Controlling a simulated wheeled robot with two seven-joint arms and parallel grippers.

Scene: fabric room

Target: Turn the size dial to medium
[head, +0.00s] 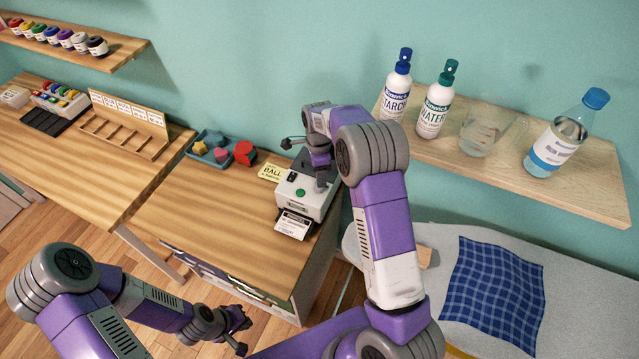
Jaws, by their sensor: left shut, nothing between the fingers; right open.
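My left gripper (242,337) is shut and empty, low in front of the table.
A yellow card reading BALL (272,172) lies behind the machine. A blue tray (209,150) with coloured shapes stands left of it.

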